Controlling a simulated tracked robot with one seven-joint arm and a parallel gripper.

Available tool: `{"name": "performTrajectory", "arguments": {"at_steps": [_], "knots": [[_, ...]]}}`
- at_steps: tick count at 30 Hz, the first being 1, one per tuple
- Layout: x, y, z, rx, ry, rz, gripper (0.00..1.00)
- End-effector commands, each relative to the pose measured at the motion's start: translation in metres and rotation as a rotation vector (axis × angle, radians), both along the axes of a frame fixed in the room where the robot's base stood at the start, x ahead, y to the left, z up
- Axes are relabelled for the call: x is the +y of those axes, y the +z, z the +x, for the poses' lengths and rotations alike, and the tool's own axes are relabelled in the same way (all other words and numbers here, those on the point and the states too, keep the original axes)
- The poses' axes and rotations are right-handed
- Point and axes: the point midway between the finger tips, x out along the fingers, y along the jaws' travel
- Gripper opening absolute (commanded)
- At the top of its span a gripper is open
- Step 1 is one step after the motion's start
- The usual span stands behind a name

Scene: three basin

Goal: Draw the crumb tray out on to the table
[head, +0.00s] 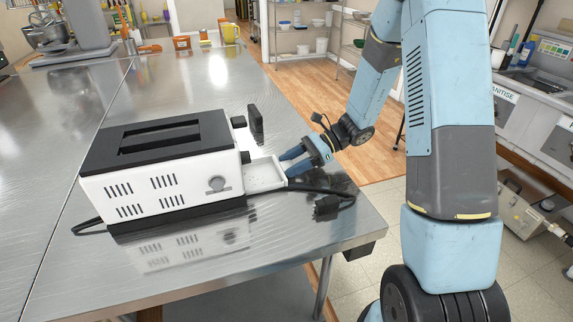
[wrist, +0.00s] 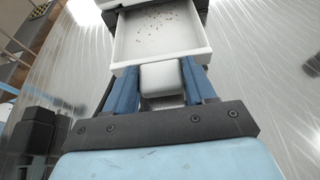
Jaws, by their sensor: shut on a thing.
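The white crumb tray (head: 264,174) sticks partly out of the right end of the white toaster (head: 160,175) with the black top, low down, just above the steel table. In the wrist view the tray (wrist: 160,42) shows brown crumbs on its floor, and its inner end is hidden inside the toaster. My gripper (head: 290,162) is at the tray's outer end. In the wrist view its blue fingers (wrist: 160,84) are shut on the tray's white handle (wrist: 161,76), one on each side.
The steel table (head: 215,265) has its right edge close beyond my gripper. A black cord with a plug (head: 327,207) lies at the toaster's right front. A yellow mug (head: 230,33) stands far back.

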Motion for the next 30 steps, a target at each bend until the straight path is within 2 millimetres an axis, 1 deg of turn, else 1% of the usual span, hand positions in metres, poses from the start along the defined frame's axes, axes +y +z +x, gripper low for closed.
{"name": "performTrajectory", "arguments": {"at_steps": [6,19,30], "knots": [[-0.008,0.000,0.002,0.000,0.000,0.000,0.18],[-0.010,0.000,0.003,0.000,-0.001,0.000,0.18],[-0.029,0.000,0.008,0.000,-0.001,0.000,0.18]]}}
